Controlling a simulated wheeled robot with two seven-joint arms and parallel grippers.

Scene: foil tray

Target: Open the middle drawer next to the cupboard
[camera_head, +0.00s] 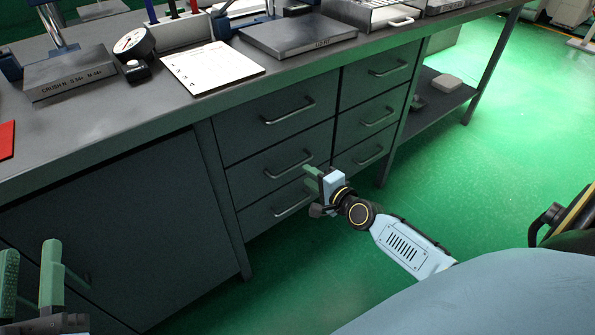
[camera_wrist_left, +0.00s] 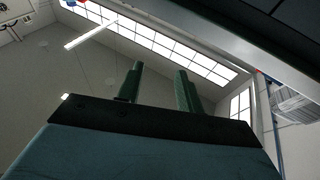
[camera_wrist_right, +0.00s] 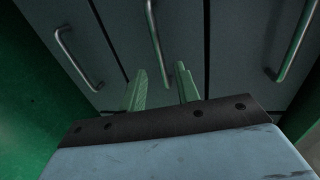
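The grey cupboard (camera_head: 130,235) stands at the left under the workbench, its door shut. Beside it is a column of three drawers, all shut. The middle drawer (camera_head: 255,172) has a bar handle (camera_head: 288,165); a handle, apparently this one, shows in the right wrist view (camera_wrist_right: 153,25). My right gripper (camera_head: 308,180) is open and empty in front of this column, close to the middle and bottom drawers. In its wrist view the handle lines up between the parted fingers, ahead of them; I cannot see contact. My left gripper (camera_head: 28,275) is open and empty before the cupboard.
The top drawer (camera_head: 245,125) and bottom drawer (camera_head: 255,217) have similar handles. A second drawer column (camera_head: 372,95) stands to the right. The benchtop holds a paper sheet (camera_head: 212,66) and metal blocks (camera_head: 70,75).

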